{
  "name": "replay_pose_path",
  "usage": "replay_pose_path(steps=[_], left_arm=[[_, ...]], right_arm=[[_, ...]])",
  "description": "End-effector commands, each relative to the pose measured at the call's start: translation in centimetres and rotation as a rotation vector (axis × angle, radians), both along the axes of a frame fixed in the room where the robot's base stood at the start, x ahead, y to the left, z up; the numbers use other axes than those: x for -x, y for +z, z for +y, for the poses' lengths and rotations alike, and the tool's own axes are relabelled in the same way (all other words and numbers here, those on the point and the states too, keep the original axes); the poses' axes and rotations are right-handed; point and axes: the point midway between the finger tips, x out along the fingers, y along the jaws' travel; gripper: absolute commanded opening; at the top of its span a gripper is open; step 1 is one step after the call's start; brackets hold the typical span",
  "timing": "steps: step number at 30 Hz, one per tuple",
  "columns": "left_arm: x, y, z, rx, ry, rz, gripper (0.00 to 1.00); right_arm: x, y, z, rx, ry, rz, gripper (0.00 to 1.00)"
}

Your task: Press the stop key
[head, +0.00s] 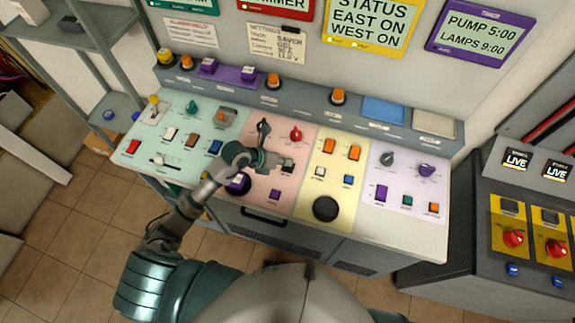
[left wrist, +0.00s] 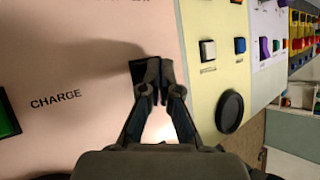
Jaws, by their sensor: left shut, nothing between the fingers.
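My left gripper (head: 280,162) reaches in from the left over the pink section (head: 262,217) of the sloped console. It is shut and empty. In the left wrist view its fingertips (left wrist: 152,72) are together over the pink surface (left wrist: 70,45), beside or on a dark block that they partly cover. I cannot tell whether they touch it. No label reading "stop" is legible, so I cannot tell which key is the stop key. A purple key (head: 275,195) and a red knob (head: 296,134) also sit on the pink section. My right gripper is not in view.
The yellow section to the right has a white key (left wrist: 207,50), a blue key (left wrist: 240,45) and a black round knob (left wrist: 230,112). A green key (left wrist: 6,115) marked CHARGE is at the left. A cabinet with red knobs (head: 513,238) stands at the far right.

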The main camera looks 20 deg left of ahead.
Motion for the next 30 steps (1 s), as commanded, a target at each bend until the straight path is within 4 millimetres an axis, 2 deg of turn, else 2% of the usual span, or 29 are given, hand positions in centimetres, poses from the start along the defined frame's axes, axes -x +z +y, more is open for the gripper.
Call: replay_pose_path(steps=[9,14,21,30], left_arm=[[0.0,-0.6,0.8,0.008,0.000,0.001,0.00],[0.0,-0.8,0.9,0.008,0.001,0.002,0.00],[0.0,-0.8,0.5,0.003,0.000,0.001,0.00],[0.0,-0.1,0.0,0.003,-0.001,0.002,0.00]], right_arm=[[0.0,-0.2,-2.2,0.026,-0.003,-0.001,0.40],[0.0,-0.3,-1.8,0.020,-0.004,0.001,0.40],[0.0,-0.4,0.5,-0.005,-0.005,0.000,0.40],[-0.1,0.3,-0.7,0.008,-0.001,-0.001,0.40]])
